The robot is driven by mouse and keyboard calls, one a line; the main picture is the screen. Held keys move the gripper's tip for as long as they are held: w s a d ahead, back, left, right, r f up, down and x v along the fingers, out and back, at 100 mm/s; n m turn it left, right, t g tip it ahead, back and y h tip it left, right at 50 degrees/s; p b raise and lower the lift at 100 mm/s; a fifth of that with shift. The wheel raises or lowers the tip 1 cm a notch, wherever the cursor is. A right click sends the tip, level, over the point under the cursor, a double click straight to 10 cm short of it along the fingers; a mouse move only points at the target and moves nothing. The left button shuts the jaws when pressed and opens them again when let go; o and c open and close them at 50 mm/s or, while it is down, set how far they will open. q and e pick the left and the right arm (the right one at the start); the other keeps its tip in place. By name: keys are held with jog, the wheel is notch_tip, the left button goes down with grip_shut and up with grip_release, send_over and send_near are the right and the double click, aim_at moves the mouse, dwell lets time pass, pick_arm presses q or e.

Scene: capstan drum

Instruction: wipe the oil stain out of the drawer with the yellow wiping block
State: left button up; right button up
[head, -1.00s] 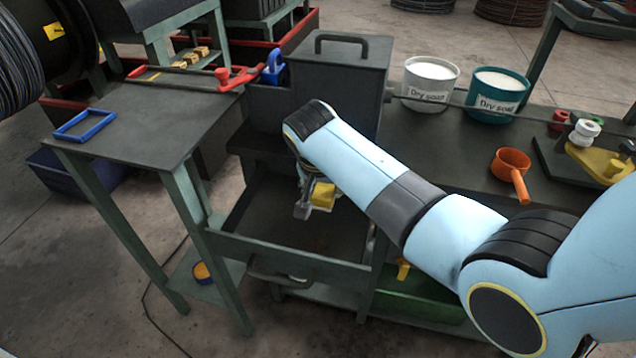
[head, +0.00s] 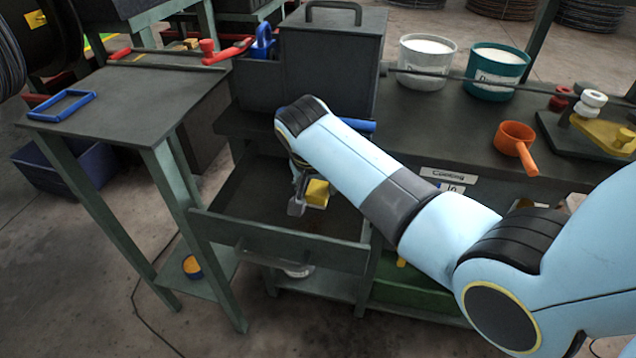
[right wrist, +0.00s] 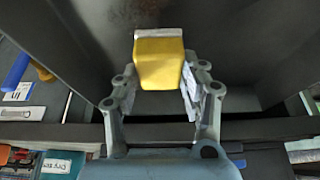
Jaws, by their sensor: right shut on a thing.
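The yellow wiping block (head: 317,193) is in my right gripper (head: 303,193), inside the outline of the open drawer (head: 285,247). The right wrist view shows the yellow block (right wrist: 159,62) between both fingers of the right gripper (right wrist: 160,85), with a pale strip along its far edge. I cannot tell whether the block touches the drawer floor. A faint brownish patch (right wrist: 150,10), perhaps the oil stain, shows beyond the block at the top of the wrist view. My right arm hides part of the drawer in the head view. My left gripper is not in view.
A side table with a blue frame (head: 62,106) stands left of the drawer. A dark lidded box (head: 330,62) stands on the bench behind it. Two buckets (head: 427,78) (head: 497,72) and an orange scoop (head: 515,140) are on the bench at right.

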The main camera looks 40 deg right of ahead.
jog(key=shift+f+b, duration=0.6)
jog(key=shift+f, duration=0.4)
dwell(0.3)
